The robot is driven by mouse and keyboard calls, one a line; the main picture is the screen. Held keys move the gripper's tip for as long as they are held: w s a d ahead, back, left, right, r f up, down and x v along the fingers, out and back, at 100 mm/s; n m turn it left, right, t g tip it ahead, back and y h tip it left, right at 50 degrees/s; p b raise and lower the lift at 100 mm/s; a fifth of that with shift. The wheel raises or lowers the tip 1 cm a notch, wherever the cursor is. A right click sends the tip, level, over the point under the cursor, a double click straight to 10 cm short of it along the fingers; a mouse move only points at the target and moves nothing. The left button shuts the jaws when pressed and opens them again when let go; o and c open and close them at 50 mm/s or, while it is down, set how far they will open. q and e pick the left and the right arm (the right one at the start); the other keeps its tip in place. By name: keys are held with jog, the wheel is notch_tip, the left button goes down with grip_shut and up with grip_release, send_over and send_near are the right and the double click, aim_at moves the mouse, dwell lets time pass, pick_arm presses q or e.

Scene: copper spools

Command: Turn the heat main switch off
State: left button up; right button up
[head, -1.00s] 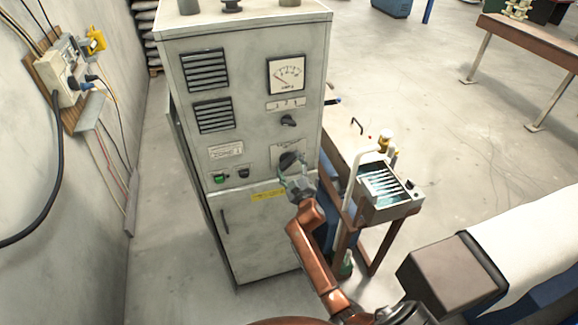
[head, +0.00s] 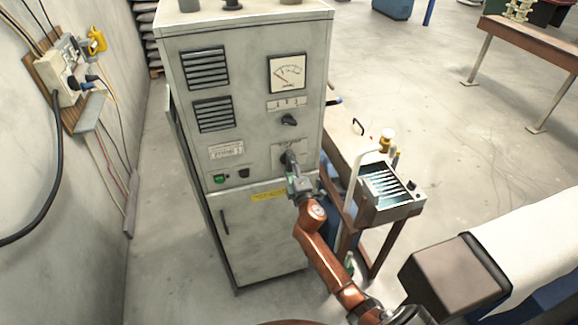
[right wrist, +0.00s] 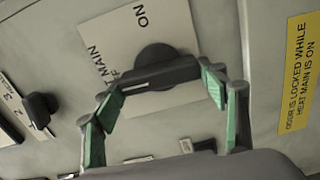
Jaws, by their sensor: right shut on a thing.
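The heat main switch (head: 289,157) is a dark rotary knob with a bar handle on the front of a grey cabinet (head: 262,225). In the right wrist view the switch (right wrist: 165,62) sits on a pale plate (right wrist: 101,31) with "MAIN" and "ON" readable; other lettering is partly hidden. Its handle lies roughly upright relative to the plate, tilted slightly away from ON. My right gripper (head: 291,170) is at the switch. In the right wrist view its green-padded fingers (right wrist: 160,92) are at both ends of the handle, shut on it. My left gripper is out of view.
Above the switch are a smaller knob (head: 289,120) and a needle meter (head: 287,72). A green button (head: 219,179) is at lower left. A yellow label (right wrist: 298,72) says the door is locked while heat main is on. A bench with a slatted tray (head: 388,192) stands close right.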

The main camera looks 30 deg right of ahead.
jog(key=shift+f+n, duration=0.1)
jog(key=shift+n, duration=0.3)
jog(key=o, duration=1.2)
jog(key=shift+c, duration=0.2)
jog(key=shift+s, duration=0.1)
jog(key=v, duration=1.1)
jog(key=shift+s+a, duration=0.2)
jog(key=shift+s, duration=0.15)
